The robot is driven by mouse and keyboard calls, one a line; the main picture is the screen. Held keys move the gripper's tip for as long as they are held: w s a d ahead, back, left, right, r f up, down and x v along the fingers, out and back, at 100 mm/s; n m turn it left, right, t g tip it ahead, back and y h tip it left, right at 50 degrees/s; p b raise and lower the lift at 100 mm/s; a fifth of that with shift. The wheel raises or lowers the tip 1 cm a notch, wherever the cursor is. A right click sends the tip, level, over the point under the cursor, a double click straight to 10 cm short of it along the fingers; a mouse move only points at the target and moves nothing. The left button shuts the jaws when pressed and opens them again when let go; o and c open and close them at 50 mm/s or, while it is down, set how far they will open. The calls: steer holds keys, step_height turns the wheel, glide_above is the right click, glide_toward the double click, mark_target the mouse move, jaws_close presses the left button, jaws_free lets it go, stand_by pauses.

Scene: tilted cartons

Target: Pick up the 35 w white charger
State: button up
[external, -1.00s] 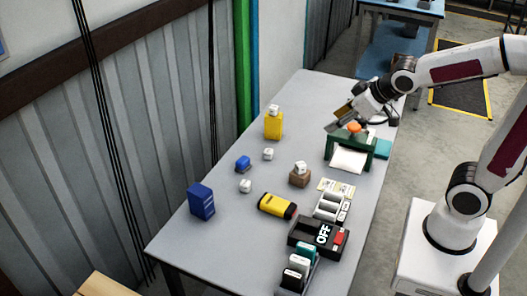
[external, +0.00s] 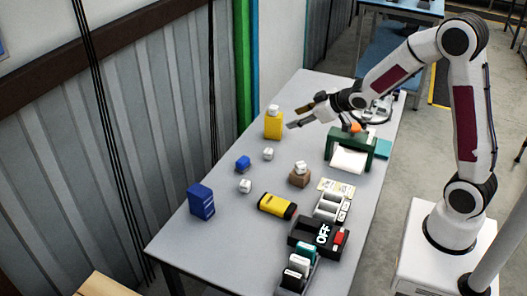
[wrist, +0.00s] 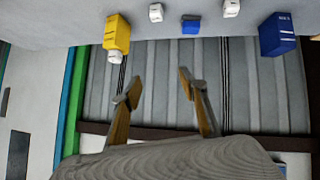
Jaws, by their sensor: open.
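Several small white charger cubes are in view, and I cannot read which is the 35 W one. One (external: 273,109) sits on a yellow box (external: 273,126) at the back and also shows in the wrist view (wrist: 115,57). Two stand on the table, one (external: 268,154) nearer the middle and one (external: 245,186) further front; both show at the top of the wrist view (wrist: 156,12) (wrist: 232,8). Another (external: 301,167) is on a brown carton (external: 299,179). My gripper (external: 288,116) is open and empty, in the air just right of the yellow box. Its fingers (wrist: 158,78) are spread.
A blue cube (external: 243,163) and a blue box (external: 201,201) stand at left. A yellow-black device (external: 277,206), a black OFF box (external: 318,237) and a green stand (external: 349,148) are on the table (external: 213,253). A corrugated wall is behind.

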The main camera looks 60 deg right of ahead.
steer(key=w+d+f+t+y, duration=0.1)
steer(key=w+d+f, duration=0.25)
steer(key=f, duration=0.45)
steer(key=t+y, duration=0.2)
glide_toward(271, 151)
steer(key=shift+w+r, duration=0.35)
steer(key=shift+w, duration=0.5)
steer(key=shift+s+f, duration=0.15)
steer(key=shift+f, duration=0.75)
steer(key=shift+a, duration=0.1)
steer(key=shift+x, duration=1.3)
steer(key=shift+x, duration=2.6)
steer(key=shift+r, duration=0.2)
steer(key=c, duration=1.2)
